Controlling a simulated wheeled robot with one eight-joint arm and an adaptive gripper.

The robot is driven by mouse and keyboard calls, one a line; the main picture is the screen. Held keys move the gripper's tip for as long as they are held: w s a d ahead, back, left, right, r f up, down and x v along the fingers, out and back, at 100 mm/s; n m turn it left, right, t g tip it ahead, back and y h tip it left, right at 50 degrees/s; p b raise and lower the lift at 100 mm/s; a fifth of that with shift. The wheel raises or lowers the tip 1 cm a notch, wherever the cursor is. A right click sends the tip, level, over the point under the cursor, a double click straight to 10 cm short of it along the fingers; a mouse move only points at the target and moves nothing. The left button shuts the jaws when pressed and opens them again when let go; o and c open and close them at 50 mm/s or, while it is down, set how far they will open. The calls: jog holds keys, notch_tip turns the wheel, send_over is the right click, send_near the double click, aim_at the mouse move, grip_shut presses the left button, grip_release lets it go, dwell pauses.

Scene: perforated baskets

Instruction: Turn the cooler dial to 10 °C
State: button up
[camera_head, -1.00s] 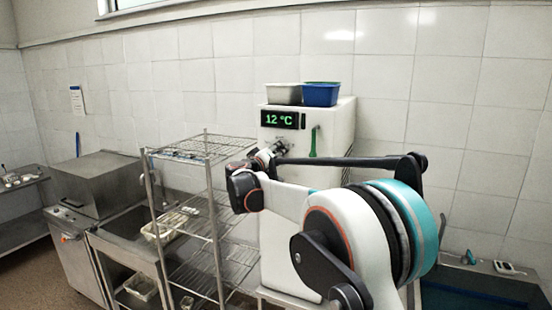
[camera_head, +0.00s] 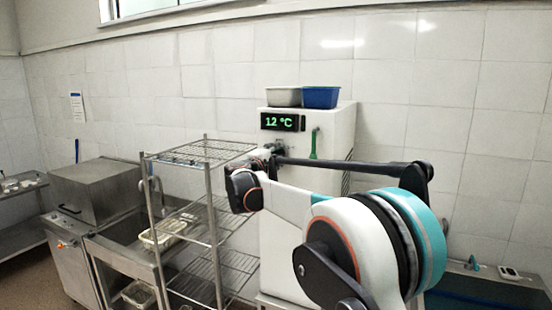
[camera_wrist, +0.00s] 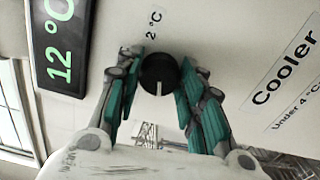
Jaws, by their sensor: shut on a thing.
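The cooler (camera_head: 335,128) is a white box against the tiled wall. Its green display (camera_head: 279,122) reads 12 °C; it also shows at the upper left of the wrist view (camera_wrist: 60,42). The round black dial (camera_wrist: 159,69) is near the middle of the wrist view, with its white mark pointing down in the picture. A label ending in "2 °C" is just above it. My gripper (camera_wrist: 158,88) is shut on the dial, with teal finger pads on its left and right sides. In the head view, my gripper (camera_head: 274,149) is at the cooler front and the dial is hard to make out.
A grey basket (camera_head: 284,97) and a blue basket (camera_head: 320,97) stand on the cooler. A wire shelf rack (camera_head: 212,215) stands close on the left. A "Cooler" label (camera_wrist: 288,78) is right of the dial.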

jog(key=shift+n, duration=1.3)
jog(key=o, duration=1.1)
jog(key=shift+c, duration=0.2)
jog(key=v, duration=1.2)
